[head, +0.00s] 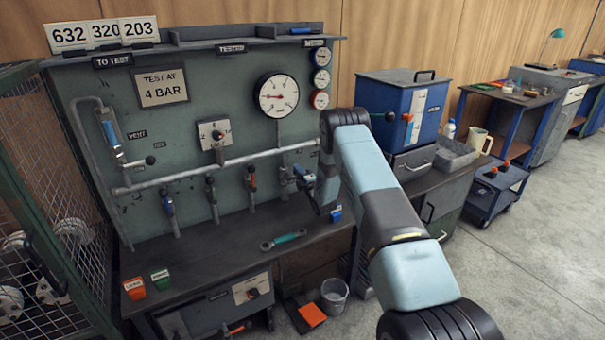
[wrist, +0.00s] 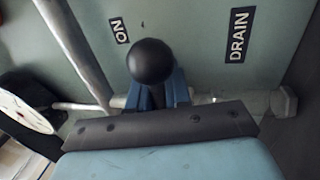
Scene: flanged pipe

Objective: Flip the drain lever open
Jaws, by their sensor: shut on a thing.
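The drain lever's black ball knob (wrist: 150,61) shows in the wrist view, in front of the green panel. My gripper (wrist: 157,92) is shut on the drain lever just below the knob, with blue fingers on either side; the lever's shaft is mostly hidden. The DRAIN label (wrist: 239,35) is to the right of the knob, and a small label (wrist: 121,30) reading NO or ON is to its left. In the head view my gripper (head: 303,178) is at the panel's lower right, by the pipe end. My arm hides much of the drain valve there.
A pressure gauge (head: 277,95) and a pipe (head: 215,172) with several valves are on the panel left of my arm. A wire cage (head: 60,180) stands at the left, a blue cabinet (head: 400,110) at the right.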

